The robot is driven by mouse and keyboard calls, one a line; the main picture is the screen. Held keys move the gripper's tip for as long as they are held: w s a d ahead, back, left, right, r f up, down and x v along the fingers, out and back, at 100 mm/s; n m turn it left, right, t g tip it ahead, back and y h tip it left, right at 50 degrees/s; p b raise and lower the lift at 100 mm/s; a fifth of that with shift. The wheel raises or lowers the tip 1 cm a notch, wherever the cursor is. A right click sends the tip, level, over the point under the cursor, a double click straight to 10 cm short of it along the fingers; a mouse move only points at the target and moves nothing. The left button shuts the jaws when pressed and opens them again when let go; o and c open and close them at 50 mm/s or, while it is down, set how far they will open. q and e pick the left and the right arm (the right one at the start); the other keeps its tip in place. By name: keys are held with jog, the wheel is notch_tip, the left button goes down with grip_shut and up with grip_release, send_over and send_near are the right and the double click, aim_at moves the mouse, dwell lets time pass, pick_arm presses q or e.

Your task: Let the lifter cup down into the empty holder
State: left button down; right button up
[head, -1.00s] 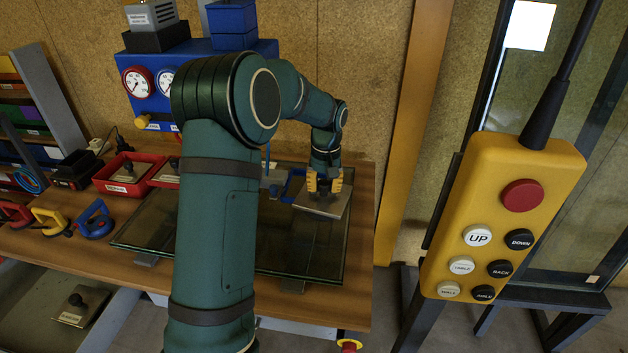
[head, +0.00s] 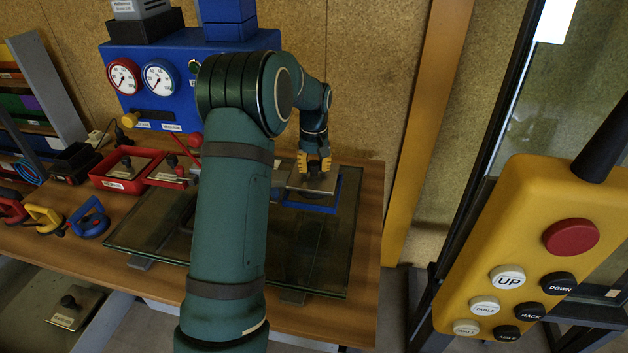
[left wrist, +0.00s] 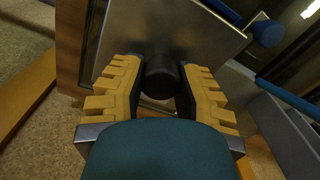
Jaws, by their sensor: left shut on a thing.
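My left gripper (head: 314,168) is shut on the black knob (left wrist: 160,76) of a grey square plate (head: 299,183). The plate is over a blue square tray (head: 307,208) at the back right of the bench; whether it touches the tray I cannot tell. In the left wrist view the plate (left wrist: 187,30) spreads beyond the fingertips. Red (head: 12,212), yellow (head: 44,221) and blue (head: 89,219) handled pieces, which look like hand lifters, stand at the bench's left. I cannot make out a clearly empty holder. My right gripper is not in view.
A dark glass pane (head: 315,245) lies on the wooden bench. A red bin (head: 118,172) with a knobbed plate and a blue gauge box (head: 158,108) stand behind. A yellow button pendant (head: 500,270) hangs at the right. My left arm hides the middle.

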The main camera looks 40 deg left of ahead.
aim_at(314, 178)
pick_arm(q)
jog(key=shift+f+b, duration=0.35)
jog(key=shift+f, duration=1.75)
jog(key=shift+f, duration=0.15)
jog(key=c, duration=0.8)
grip_release()
notch_tip(314, 178, up, 12)
jog(key=shift+r+p, duration=0.15)
jog(key=shift+p, duration=0.95)
